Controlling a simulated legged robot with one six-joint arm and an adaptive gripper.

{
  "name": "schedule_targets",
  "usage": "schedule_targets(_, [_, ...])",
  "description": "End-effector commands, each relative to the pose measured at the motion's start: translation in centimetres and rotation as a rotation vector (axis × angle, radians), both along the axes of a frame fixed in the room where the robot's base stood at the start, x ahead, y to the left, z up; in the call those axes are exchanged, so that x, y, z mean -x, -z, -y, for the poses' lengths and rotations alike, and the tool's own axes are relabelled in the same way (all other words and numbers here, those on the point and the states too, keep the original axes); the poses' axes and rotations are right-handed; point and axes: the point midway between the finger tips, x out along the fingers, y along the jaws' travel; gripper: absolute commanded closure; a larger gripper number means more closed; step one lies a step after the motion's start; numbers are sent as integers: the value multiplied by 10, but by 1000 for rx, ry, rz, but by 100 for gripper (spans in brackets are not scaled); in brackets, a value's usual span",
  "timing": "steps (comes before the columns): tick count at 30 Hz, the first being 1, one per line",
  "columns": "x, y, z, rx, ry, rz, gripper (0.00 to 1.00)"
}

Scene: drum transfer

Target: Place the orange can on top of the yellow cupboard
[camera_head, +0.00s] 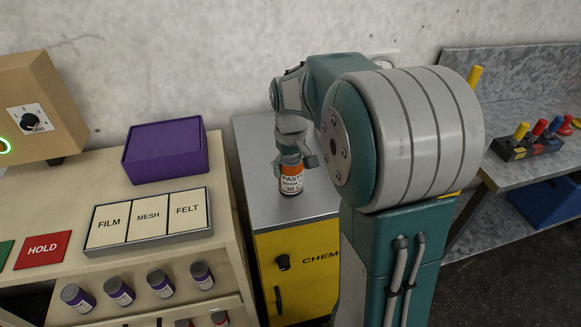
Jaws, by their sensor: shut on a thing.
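The orange can (291,184) has a white label and stands upright at the front part of the grey top (258,198) of the yellow cupboard (300,270). Its base appears to be on or very close to the top; I cannot tell if it touches. My gripper (292,160) comes down from above and is shut on the upper part of the can. My arm hides the right side of the cupboard and part of its lettering.
At left a beige bench holds a purple box (166,150), a FILM/MESH/FELT tray (150,238), a red HOLD card (43,250) and a dial box (35,110). At right a metal bench holds coloured handles (540,140).

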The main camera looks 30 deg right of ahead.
Motion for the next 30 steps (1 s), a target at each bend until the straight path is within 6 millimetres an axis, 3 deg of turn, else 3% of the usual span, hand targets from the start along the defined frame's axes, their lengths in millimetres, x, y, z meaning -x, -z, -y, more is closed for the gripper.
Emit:
schedule_targets(11, [0,7,0,0,0,1,77])
schedule_targets(12, [0,7,0,0,0,0,7])
schedule_targets(13, [0,7,0,0,0,0,0])
schedule_targets(25, [0,6,0,0,0,1,0])
schedule_targets(30, [-1,-10,0,2,0,5,0])
